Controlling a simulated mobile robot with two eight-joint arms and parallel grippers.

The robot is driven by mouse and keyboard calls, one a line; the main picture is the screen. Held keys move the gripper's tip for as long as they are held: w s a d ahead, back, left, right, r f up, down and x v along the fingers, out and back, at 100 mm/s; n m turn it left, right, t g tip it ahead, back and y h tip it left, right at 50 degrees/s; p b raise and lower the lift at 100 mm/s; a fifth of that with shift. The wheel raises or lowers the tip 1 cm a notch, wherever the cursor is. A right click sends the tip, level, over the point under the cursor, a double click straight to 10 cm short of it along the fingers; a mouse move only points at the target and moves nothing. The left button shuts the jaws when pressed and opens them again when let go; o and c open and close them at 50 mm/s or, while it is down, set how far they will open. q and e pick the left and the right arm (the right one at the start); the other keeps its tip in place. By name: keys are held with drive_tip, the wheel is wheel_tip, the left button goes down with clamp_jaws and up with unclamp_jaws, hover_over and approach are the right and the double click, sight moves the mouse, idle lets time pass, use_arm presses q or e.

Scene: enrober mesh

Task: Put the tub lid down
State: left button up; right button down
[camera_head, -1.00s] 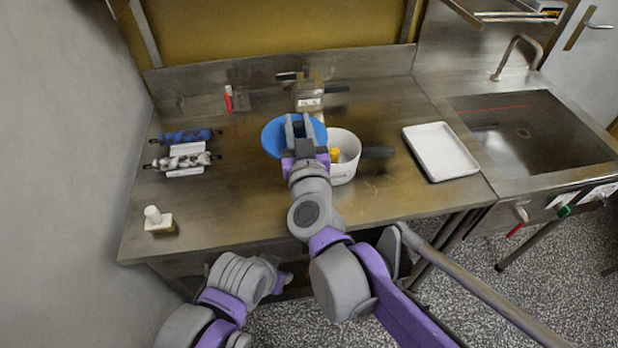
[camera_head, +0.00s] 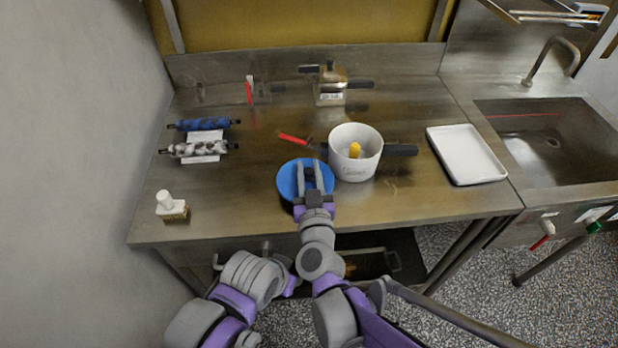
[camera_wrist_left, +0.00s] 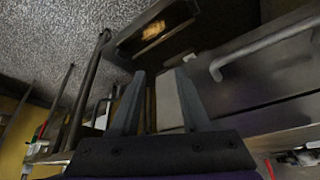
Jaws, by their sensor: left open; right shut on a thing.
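The blue round tub lid (camera_head: 287,182) is in the head view, over the front middle of the steel table. My right gripper (camera_head: 310,168) is shut on the lid, its fingers reaching over it from the front. Whether the lid touches the table is hard to tell. The white tub (camera_head: 352,170) stands open just right of and behind the lid, with a yellow object (camera_head: 354,150) inside. My left gripper (camera_wrist_left: 160,75) is open and empty in the left wrist view, low at the table's front.
Blue and grey rollers (camera_head: 203,124) lie at the left of the steel table (camera_head: 240,215). A white-handled brush (camera_head: 170,206) is at the front left. A red-handled tool (camera_head: 293,138) lies behind the lid. A white tray (camera_head: 466,153) is right, beside the sink (camera_head: 540,140). Table left of the lid is clear.

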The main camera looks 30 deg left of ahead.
use_arm(q)
drive_tip(key=shift+f, duration=0.3)
use_arm(e)
drive_tip(key=shift+f, duration=1.1)
use_arm(q)
drive_tip(key=shift+f, duration=0.1)
use_arm(e)
drive_tip(key=shift+f, duration=0.15)
use_arm(q)
drive_tip(key=shift+b, duration=0.3)
use_arm(e)
drive_tip(key=c, duration=0.6)
unclamp_jaws()
drive_tip(key=shift+c, duration=0.2)
